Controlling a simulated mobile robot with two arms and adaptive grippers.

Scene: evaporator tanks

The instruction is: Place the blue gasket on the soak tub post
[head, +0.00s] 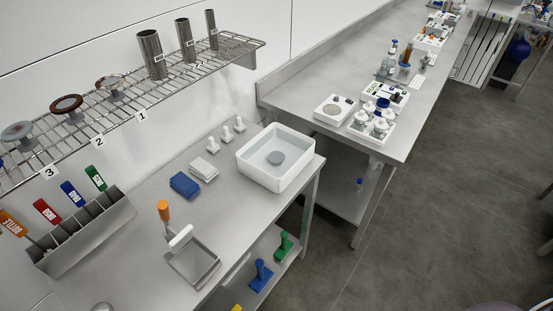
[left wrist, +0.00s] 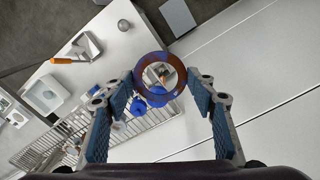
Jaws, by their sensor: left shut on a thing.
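My left gripper (left wrist: 161,80) is shut on a ring-shaped gasket (left wrist: 150,61) in the left wrist view. The ring shows reddish-brown and blue patches, and its hole faces the camera. It is held in the air above the shelf and bench. The left gripper does not show in the head view. The tub also shows in the left wrist view (left wrist: 32,101). My right gripper is in neither view.
A wire shelf (head: 170,95) holds steel cylinders (head: 152,55) and several stands with rings, including a red-brown one (head: 67,104). Blue pads (head: 185,184), white pads (head: 203,168) and small white posts (head: 226,135) lie near the tub. An orange-handled scoop (head: 164,212) lies in front.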

